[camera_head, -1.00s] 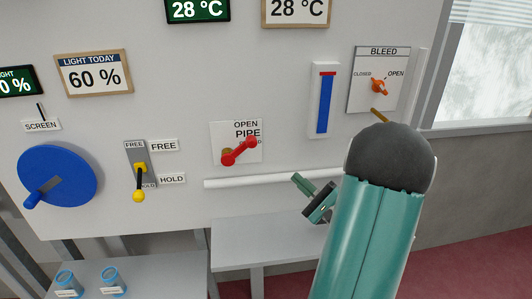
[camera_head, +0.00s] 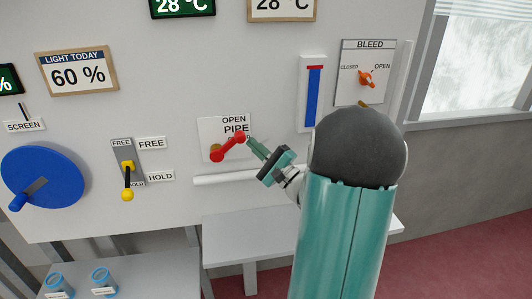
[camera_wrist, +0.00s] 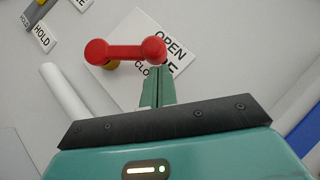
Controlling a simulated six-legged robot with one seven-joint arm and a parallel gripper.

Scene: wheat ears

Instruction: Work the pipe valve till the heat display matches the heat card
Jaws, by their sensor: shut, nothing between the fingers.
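The red pipe valve lever (camera_head: 229,147) is mounted on a white plate marked OPEN, PIPE (camera_head: 224,127) on the wall panel. It slants from its pivot at lower left up to its knob at upper right. In the wrist view the lever (camera_wrist: 125,49) lies just beyond the fingertips. My gripper (camera_head: 251,143) is shut and empty, its tips close to the lever's upper right knob; whether they touch I cannot tell. It also shows in the wrist view (camera_wrist: 158,77). The green heat display (camera_head: 183,6) and the framed heat card (camera_head: 282,8) both read 28 °C, cut by the top edge.
A white pipe (camera_head: 225,179) runs below the valve. A yellow FREE/HOLD lever (camera_head: 128,180) and a blue wheel (camera_head: 43,177) are left. The orange BLEED knob (camera_head: 367,78) and a blue gauge (camera_head: 313,95) are right. A grey bench (camera_head: 240,228) stands below.

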